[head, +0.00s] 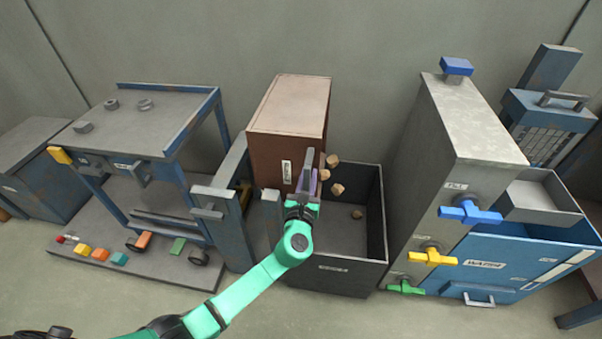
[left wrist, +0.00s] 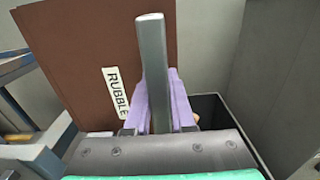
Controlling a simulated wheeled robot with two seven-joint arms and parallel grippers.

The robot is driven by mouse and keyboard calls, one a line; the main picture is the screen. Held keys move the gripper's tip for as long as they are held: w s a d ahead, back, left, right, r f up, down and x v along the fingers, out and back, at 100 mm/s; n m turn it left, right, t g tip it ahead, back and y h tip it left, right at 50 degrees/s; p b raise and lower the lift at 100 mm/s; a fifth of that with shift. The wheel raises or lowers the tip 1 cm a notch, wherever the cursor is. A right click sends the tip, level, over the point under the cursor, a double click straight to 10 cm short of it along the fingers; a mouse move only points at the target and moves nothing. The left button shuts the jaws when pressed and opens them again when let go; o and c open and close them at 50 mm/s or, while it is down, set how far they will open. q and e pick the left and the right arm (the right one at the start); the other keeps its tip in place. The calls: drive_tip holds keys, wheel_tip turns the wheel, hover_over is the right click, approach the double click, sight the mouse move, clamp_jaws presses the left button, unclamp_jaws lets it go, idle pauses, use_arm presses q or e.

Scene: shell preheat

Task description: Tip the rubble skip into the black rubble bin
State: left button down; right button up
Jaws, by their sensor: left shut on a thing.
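The brown rubble skip (head: 285,125) stands at the back middle, its RUBBLE label turned on its side, so it looks tipped to the right; its opening is hidden. My left gripper (head: 309,183) has its purple fingers shut on the skip's grey handle bar (head: 308,158), which also shows in the left wrist view (left wrist: 153,75) with the brown wall (left wrist: 90,60) behind. The black rubble bin (head: 333,271) is below and to the right. Brown chunks (head: 337,189) show by the skip's right side and over the bin; one (head: 357,214) appears inside the bin. My right gripper is not visible.
A tall grey cabinet (head: 480,130) with blue, yellow and green valve handles stands right of the bin. A blue-framed bench (head: 150,120) with coloured blocks (head: 101,254) on its lower shelf is at left.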

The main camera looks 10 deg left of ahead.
use_arm(q)
drive_tip(key=shift+d+f+m, duration=0.5)
drive_tip(key=shift+d+f, duration=0.1)
drive_tip(key=shift+d, duration=0.1)
drive_tip(key=shift+f, duration=0.15)
drive_tip(key=c, duration=0.8)
unclamp_jaws()
drive_tip(key=shift+d, duration=0.1)
drive_tip(key=shift+o, duration=0.2)
drive_tip(key=shift+s, duration=0.1)
drive_tip(key=s, duration=1.4)
drive_tip(key=shift+s+d, duration=0.15)
drive_tip(key=shift+s, duration=0.05)
